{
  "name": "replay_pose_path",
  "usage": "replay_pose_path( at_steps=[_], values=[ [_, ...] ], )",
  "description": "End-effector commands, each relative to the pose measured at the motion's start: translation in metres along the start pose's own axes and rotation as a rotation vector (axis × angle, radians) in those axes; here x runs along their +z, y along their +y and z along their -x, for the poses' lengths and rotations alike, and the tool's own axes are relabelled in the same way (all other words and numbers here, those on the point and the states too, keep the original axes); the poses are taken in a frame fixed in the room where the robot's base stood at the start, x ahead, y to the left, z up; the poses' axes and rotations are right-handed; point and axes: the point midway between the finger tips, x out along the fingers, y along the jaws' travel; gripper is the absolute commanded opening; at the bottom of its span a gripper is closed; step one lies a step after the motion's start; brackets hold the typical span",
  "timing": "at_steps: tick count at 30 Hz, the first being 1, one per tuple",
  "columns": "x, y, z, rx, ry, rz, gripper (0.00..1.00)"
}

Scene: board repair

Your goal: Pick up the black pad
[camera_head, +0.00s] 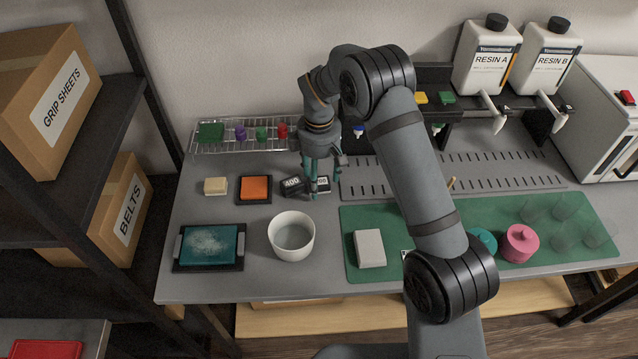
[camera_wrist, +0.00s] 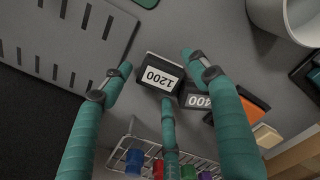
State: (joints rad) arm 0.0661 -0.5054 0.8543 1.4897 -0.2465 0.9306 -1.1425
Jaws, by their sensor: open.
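Two small black pads with white labels lie close together on the grey bench. The pad marked 1200 (camera_wrist: 157,75) lies between the spread teal fingers of my gripper (camera_wrist: 157,62) in the wrist view. The pad marked 400 (camera_wrist: 200,100) is beside it, nearer the right finger. In the head view, the 400 pad (camera_head: 292,186) is left of my gripper (camera_head: 313,190), and the other black pad (camera_head: 322,184) is partly hidden behind the fingers. My gripper is open, pointing down, with nothing held; contact with the pads cannot be told.
An orange pad in a black tray (camera_head: 255,189) and a cream block (camera_head: 216,186) lie to the left. A white bowl (camera_head: 291,237) stands in front. A wire rack (camera_head: 221,149) with coloured items is behind. A slotted panel (camera_head: 375,183) is to the right.

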Motion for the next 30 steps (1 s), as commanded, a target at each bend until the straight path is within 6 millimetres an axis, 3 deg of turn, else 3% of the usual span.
replay_pose_path(
  at_steps=[3, 11, 30],
  values=[
    [0.0002, -0.0005, -0.0104, -0.001, 0.0, -0.001, 0.6],
    [-0.0002, -0.0003, -0.0121, 0.0, 0.001, -0.002, 0.59],
    [-0.0002, -0.0002, -0.0118, 0.0, 0.001, -0.002, 0.22]
  ],
)
